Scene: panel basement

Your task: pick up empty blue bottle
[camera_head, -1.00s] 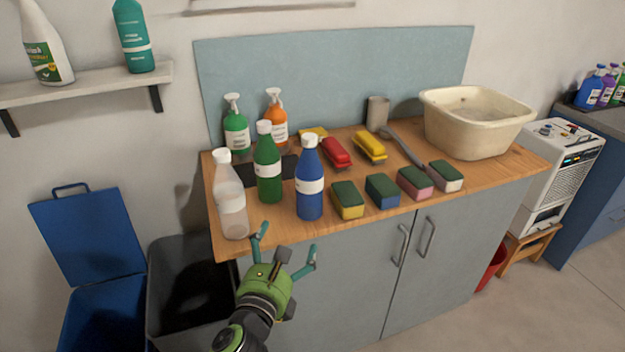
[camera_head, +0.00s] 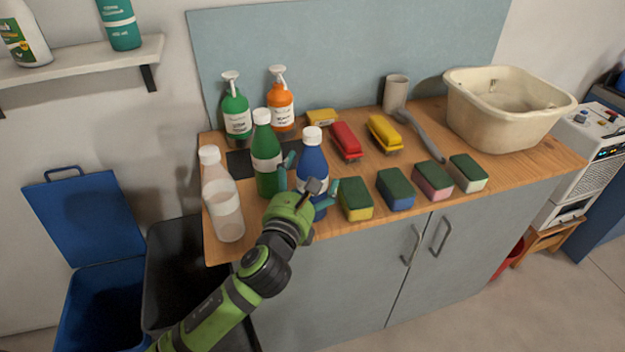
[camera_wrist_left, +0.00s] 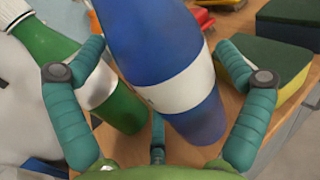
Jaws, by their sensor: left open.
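The blue bottle (camera_head: 312,162) has a white cap and a white label and stands upright near the front edge of the wooden counter. My left gripper (camera_head: 308,192) is open in front of its lower part. In the left wrist view the blue bottle (camera_wrist_left: 168,70) stands between the spread teal fingers (camera_wrist_left: 160,105), which are not closed on it. Its lower part is partly hidden by my gripper in the head view. My right gripper does not show.
A green bottle (camera_head: 266,152) stands close on the left, with a clear bottle (camera_head: 222,200) beyond it. Several sponges, such as the yellow-green one (camera_head: 355,198), line the counter (camera_head: 460,207) on the right. Spray bottles, brushes and a beige basin (camera_head: 500,115) stand behind.

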